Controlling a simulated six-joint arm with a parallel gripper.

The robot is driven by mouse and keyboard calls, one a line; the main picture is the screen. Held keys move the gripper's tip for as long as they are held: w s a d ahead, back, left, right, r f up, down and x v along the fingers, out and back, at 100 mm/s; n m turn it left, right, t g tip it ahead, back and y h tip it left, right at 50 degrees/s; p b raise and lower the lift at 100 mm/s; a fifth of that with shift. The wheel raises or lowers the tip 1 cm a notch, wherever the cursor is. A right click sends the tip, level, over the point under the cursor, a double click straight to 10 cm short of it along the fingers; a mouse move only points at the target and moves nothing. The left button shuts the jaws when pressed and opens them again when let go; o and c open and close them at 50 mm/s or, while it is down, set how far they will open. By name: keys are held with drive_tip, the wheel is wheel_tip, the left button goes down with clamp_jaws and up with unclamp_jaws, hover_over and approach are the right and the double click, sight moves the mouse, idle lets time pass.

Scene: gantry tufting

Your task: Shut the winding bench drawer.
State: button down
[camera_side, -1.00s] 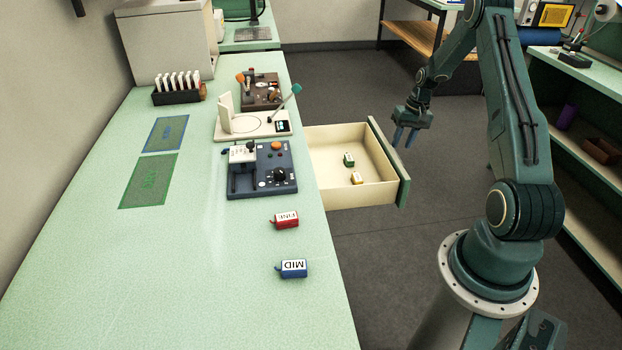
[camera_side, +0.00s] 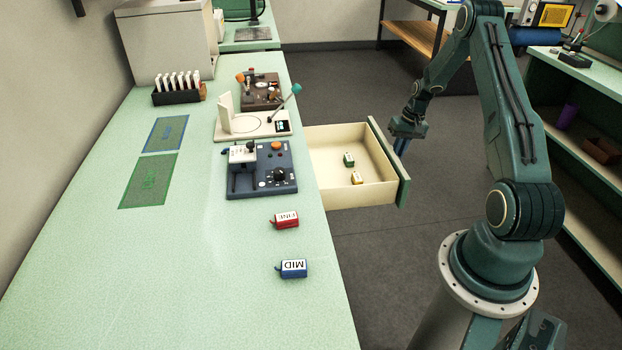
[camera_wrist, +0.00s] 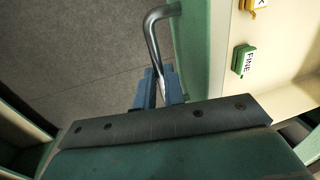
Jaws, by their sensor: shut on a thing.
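The winding bench drawer (camera_side: 345,197) is pulled well out from the right side of the green bench (camera_side: 200,290). Its green front panel (camera_side: 386,160) faces right, and a green and a yellow tagged piece lie inside. My gripper (camera_side: 401,147) is at the outer face of the front panel, near its far end. In the wrist view my blue fingers (camera_wrist: 158,90) are shut on the curved metal handle (camera_wrist: 152,32) of the drawer. The fingertips are partly hidden behind the gripper body in the side view.
A red tagged piece (camera_side: 285,220) and a blue MID piece (camera_side: 292,268) lie on the bench top. A dark blue device (camera_side: 262,170) stands near the bench edge beside the drawer. The grey floor (camera_side: 360,250) around the drawer is clear.

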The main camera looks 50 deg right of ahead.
hover_over(330, 173)
drive_tip(key=shift+w, duration=0.15)
idle(0.6)
drive_tip(key=c, duration=1.5)
unclamp_jaws()
drive_tip(key=shift+d+r, duration=0.1)
drive_tip(key=shift+r, duration=0.05)
drive_tip(key=r, duration=0.4)
drive_tip(key=s+d+r, duration=0.1)
drive_tip(key=r, duration=0.4)
drive_tip(key=s+r, duration=0.1)
drive_tip(key=r, duration=0.3)
drive_tip(key=shift+d+r, duration=0.2)
drive_tip(key=shift+d, duration=0.2)
